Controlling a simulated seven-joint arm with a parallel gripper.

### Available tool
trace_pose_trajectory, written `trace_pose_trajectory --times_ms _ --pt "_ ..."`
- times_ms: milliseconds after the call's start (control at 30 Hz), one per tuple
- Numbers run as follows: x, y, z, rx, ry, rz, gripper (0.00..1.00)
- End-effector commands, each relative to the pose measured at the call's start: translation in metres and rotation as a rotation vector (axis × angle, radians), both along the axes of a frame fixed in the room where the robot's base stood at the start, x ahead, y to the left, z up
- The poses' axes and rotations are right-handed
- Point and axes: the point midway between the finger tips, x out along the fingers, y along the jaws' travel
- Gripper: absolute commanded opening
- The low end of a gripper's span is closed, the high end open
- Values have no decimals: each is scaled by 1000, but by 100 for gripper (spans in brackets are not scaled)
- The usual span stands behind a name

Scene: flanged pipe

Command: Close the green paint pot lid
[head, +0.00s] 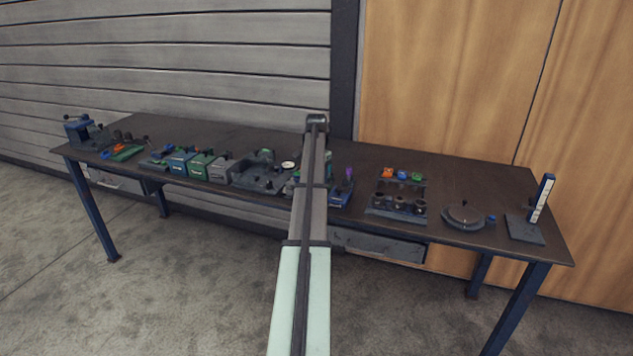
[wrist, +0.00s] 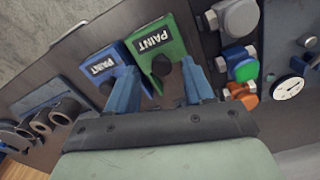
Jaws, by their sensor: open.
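The green paint pot (wrist: 172,45) shows at the top middle of the wrist view, with a PAINT label and a dark round knob (wrist: 161,65). Whether its lid is raised or down I cannot tell. My gripper (wrist: 161,72) is open, its two blue fingers apart on either side of the dark knob. The wrist view does not show clear contact. In the head view my own arm hides my gripper and most of the green pot.
A blue paint pot (wrist: 95,68) stands close beside the green one, near my left finger. Pipe fittings with green and orange caps (wrist: 246,68) and a dial gauge (wrist: 290,88) lie on the right. A rack of dark cups (head: 397,207) is on the table.

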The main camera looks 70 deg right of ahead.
Motion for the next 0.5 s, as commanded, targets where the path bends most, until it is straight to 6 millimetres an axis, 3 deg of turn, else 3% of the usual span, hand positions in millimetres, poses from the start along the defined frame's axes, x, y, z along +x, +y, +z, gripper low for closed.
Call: trace_pose_trajectory --times_ms 500 --pt "0 -1 96 0 0 0 52"
